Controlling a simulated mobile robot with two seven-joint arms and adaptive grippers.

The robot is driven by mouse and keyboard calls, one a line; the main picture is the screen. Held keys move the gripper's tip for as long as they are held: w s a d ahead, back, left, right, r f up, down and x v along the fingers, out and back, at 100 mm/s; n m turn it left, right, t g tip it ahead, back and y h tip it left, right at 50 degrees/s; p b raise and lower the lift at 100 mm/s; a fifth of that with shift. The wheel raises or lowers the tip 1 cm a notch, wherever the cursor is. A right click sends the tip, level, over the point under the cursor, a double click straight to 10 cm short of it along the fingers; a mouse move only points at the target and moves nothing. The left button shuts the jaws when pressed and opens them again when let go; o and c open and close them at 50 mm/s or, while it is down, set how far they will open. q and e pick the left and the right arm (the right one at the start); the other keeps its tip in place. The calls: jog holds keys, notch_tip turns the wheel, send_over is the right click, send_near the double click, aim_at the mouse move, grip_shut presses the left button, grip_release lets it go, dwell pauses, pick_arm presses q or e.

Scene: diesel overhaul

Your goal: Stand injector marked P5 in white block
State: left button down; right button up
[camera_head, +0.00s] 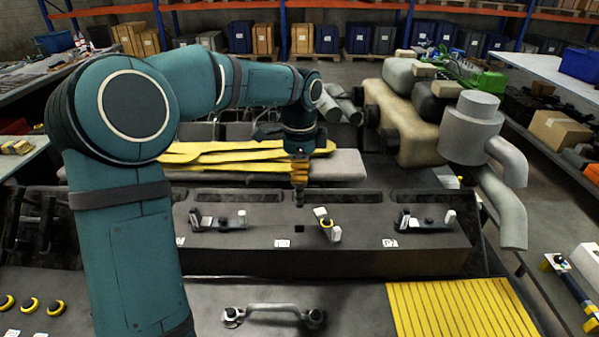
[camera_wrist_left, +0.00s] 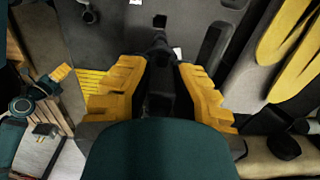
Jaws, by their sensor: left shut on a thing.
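My left gripper (camera_head: 300,172) points down over the dark engine head, its yellow fingers shut on a dark injector (camera_head: 299,197). The injector hangs upright, tip down, above the head near a square hole (camera_head: 299,229). In the left wrist view, the fingers (camera_wrist_left: 160,85) close around the dark injector (camera_wrist_left: 158,55) from both sides. No P5 marking can be read on it. A white block-like thing (camera_head: 587,262) stands at the right edge, partly cut off; I cannot tell if it is the task's block.
The engine head (camera_head: 350,262) carries small white and dark brackets (camera_head: 327,224) and white labels. A metal handle (camera_head: 273,312) and a yellow ribbed mat (camera_head: 460,307) lie in front. Yellow strips (camera_head: 230,158) lie behind. A large grey pipe (camera_head: 500,205) stands right.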

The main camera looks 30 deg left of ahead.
pick_arm(q)
jog(key=shift+r, duration=3.05)
jog(key=shift+s+f, duration=0.1)
